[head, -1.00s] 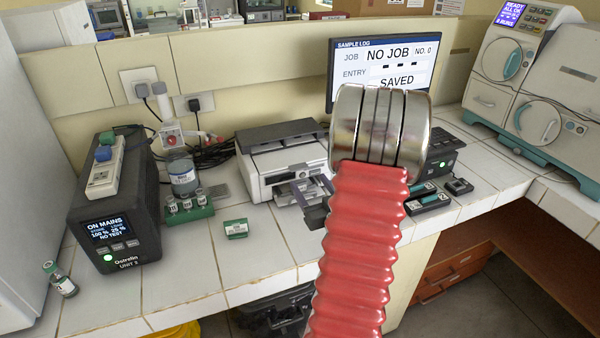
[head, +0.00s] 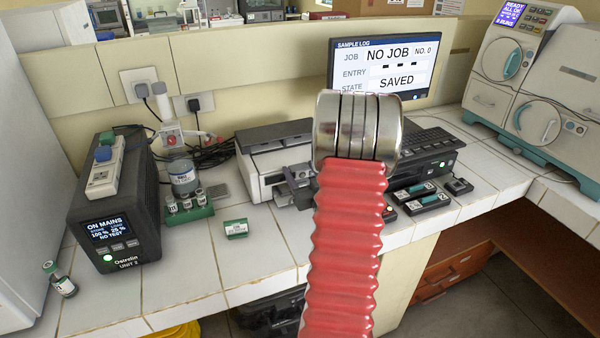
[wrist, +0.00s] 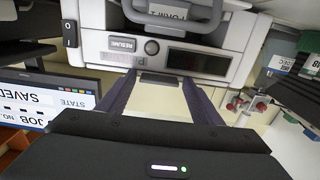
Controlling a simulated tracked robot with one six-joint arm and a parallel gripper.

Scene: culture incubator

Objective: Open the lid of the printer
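The printer (head: 262,165) is a white box with a dark grey top at the back of the tiled counter. Its lid looks closed in the head view, partly hidden by my arm. In the wrist view the printer front (wrist: 190,45) appears upside down, with a button, a dark display and a black switch. A curved grey bar (wrist: 185,18) crosses the top of that view. My gripper (wrist: 160,80) has its two fingers apart with nothing seen held between them. It is in front of the printer; whether it touches cannot be told. In the head view my arm largely hides it.
A monitor (head: 385,70) stands behind my arm. A black box (head: 425,160) and green-labelled cartridges (head: 425,199) lie right of it. A vial rack (head: 187,212), a small green box (head: 236,229) and a black power unit (head: 115,215) stand left.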

